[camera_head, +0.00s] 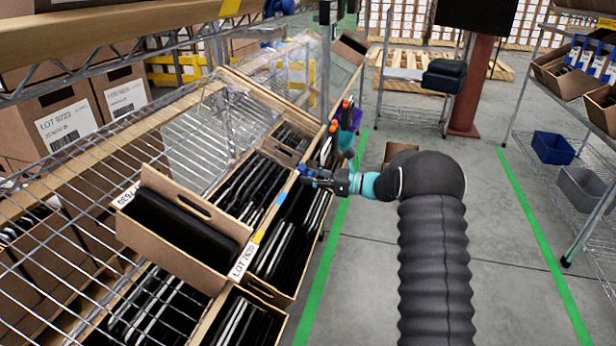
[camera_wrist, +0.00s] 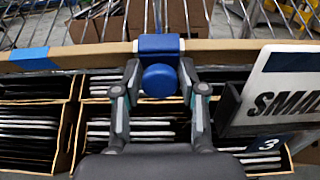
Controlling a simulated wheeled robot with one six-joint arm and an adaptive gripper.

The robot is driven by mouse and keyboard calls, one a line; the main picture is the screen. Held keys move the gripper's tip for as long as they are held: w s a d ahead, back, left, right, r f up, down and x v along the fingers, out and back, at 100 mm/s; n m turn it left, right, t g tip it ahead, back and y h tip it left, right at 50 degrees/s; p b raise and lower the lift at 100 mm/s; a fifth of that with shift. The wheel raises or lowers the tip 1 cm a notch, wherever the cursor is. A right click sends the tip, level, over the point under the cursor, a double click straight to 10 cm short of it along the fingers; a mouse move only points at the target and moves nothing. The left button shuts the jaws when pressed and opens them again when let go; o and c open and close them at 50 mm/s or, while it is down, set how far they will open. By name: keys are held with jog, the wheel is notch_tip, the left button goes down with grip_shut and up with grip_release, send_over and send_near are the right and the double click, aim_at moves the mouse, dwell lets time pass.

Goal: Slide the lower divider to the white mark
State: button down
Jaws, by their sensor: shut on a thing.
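A blue slider block with a round blue knob (camera_wrist: 160,80) sits on the tan rail (camera_wrist: 230,50) in the wrist view; I take it for the lower divider. My gripper (camera_wrist: 162,88) has its two fingers closed around the knob, one on each side. In the head view my gripper (camera_head: 308,177) reaches from the right to the rail along the carton rack. A small pale patch (camera_wrist: 134,46) shows at the slider's left edge; I cannot tell whether it is the white mark. The gripper hides most of the slider in the head view.
Blue tape (camera_wrist: 32,59) lies on the rail further left. A white sign (camera_wrist: 285,92) stands close to the right finger. Tilted cartons (camera_wrist: 40,137) of dark flat items lie below the rail. A tilted carton (camera_head: 175,225) rests on the rack.

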jog(key=shift+w+d+r, duration=0.1)
jog(key=shift+w, duration=0.1)
jog(key=c, duration=0.8)
grip_release()
jog(key=shift+w, duration=0.1)
jog(key=v, duration=1.2)
